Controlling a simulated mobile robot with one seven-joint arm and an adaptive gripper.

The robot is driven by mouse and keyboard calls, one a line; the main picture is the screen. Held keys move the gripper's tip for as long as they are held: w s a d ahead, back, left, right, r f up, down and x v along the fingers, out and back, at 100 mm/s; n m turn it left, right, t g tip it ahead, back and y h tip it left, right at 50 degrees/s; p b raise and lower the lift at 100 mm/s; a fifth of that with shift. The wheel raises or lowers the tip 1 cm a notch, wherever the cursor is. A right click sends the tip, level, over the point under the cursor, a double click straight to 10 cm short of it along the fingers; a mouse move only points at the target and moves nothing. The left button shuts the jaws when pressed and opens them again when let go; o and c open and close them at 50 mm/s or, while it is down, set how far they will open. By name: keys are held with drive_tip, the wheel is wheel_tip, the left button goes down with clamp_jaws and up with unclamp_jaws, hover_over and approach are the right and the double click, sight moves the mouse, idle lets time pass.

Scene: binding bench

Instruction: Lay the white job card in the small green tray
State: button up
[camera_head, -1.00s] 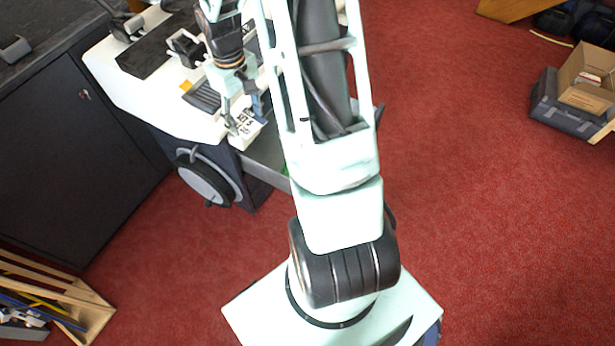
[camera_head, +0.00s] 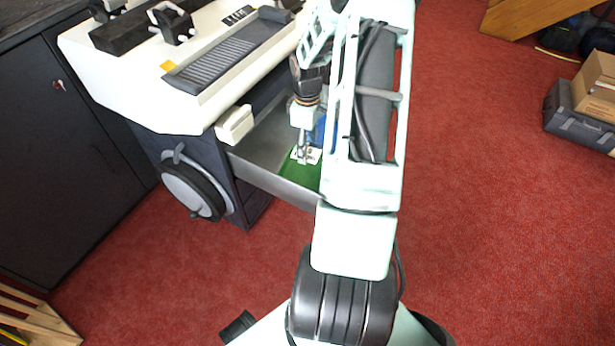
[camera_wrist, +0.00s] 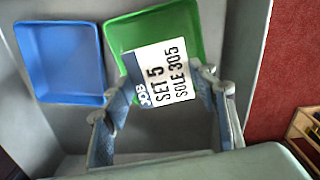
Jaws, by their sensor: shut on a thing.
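The white job card (camera_wrist: 163,75), printed "JOB SET 5 SOLE 305", is between the fingers of my gripper (camera_wrist: 168,88). My gripper is shut on it. In the wrist view the card covers the middle of the small green tray (camera_wrist: 188,28), whose far part stays in sight. In the head view the card (camera_head: 312,154) shows at my gripper (camera_head: 304,158), over the green tray (camera_head: 296,172). The gap between card and tray floor is hard to judge. My arm hides the tray's right part in the head view.
A blue tray (camera_wrist: 60,62) lies to the left of the green one on a grey shelf (camera_wrist: 40,128). The white machine bed (camera_head: 130,75) stands left of the shelf, with a white block (camera_head: 234,125) at its corner. Red carpet lies open to the right.

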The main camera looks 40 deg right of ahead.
sight(307, 173)
wheel_tip(307, 173, down, 10)
drive_tip(key=b, duration=0.3)
drive_tip(key=shift+r, duration=0.15)
drive_tip(key=o, duration=0.8)
drive_tip(key=shift+f, duration=0.2)
drive_tip(key=shift+c, duration=0.2)
wheel_tip(307, 173, up, 12)
drive_tip(key=p, duration=0.3)
drive_tip(key=shift+r+p, duration=0.2)
drive_tip(key=shift+p, duration=0.15)
